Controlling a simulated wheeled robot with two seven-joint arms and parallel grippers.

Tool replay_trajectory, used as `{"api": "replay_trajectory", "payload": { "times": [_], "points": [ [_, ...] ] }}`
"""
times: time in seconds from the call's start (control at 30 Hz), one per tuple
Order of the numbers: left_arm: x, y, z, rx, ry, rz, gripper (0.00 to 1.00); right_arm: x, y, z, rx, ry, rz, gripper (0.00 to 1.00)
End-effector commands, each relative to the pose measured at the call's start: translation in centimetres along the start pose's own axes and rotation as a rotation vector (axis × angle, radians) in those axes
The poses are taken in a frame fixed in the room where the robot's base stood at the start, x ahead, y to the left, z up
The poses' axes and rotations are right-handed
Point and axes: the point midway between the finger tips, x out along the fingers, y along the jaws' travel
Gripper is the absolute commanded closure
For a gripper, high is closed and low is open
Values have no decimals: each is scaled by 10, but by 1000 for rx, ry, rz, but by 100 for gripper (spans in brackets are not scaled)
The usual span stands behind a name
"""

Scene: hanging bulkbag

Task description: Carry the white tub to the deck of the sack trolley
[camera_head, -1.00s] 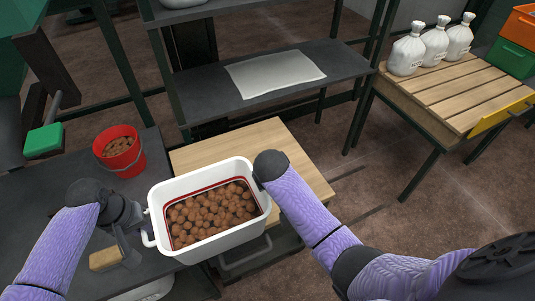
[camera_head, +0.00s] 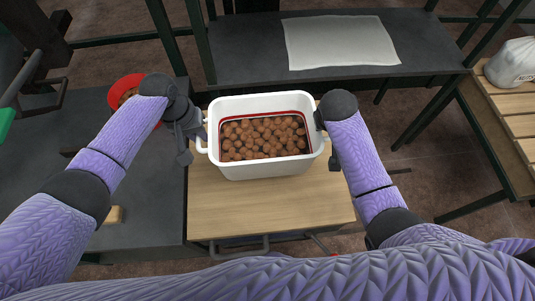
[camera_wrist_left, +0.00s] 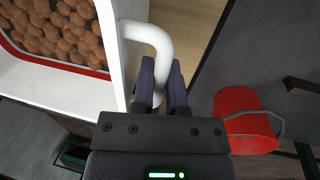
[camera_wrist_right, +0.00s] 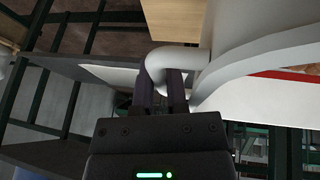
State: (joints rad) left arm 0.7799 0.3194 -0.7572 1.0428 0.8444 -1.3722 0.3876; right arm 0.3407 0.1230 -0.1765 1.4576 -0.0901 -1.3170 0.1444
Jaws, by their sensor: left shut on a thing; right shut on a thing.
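The white tub (camera_head: 262,172) is full of round brown lumps and has a red line inside its rim. In the head view it is over a wooden deck (camera_head: 265,212); I cannot tell whether it touches it. My left gripper (camera_head: 200,137) is shut on the tub's left handle; the white handle (camera_wrist_left: 155,42) shows between the fingers in the left wrist view. My right gripper (camera_wrist_right: 172,88) is shut on the other handle (camera_wrist_right: 175,60) in the right wrist view; in the head view the arm partly hides it. The tub looks about level.
A red bucket (camera_head: 125,88) stands on the dark bench (camera_head: 150,200) at the left. A dark shelf (camera_head: 265,55) with a white sheet (camera_head: 338,42) lies behind the tub. A slatted table (camera_head: 510,105) with a white sack (camera_head: 512,62) is at the right.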

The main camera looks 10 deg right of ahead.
Motion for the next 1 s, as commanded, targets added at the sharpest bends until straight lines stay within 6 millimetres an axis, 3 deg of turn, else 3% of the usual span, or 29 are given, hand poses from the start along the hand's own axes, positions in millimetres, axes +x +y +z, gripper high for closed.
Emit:
{"api": "replay_trajectory", "payload": {
  "times": [0.43,0.9,0.93,1.0],
  "points": [
    [5,-2,0,-1,0,-1,100,5,0,2,0,0,3,100],
    [57,-12,4,-6,-23,-1,100,51,-10,25,-4,-22,1,100],
    [57,-12,4,-6,-24,-2,81,51,-10,26,-4,-25,1,81],
    [52,-11,4,-5,-22,-2,66,47,-9,24,-4,-22,1,66]
  ]
}}
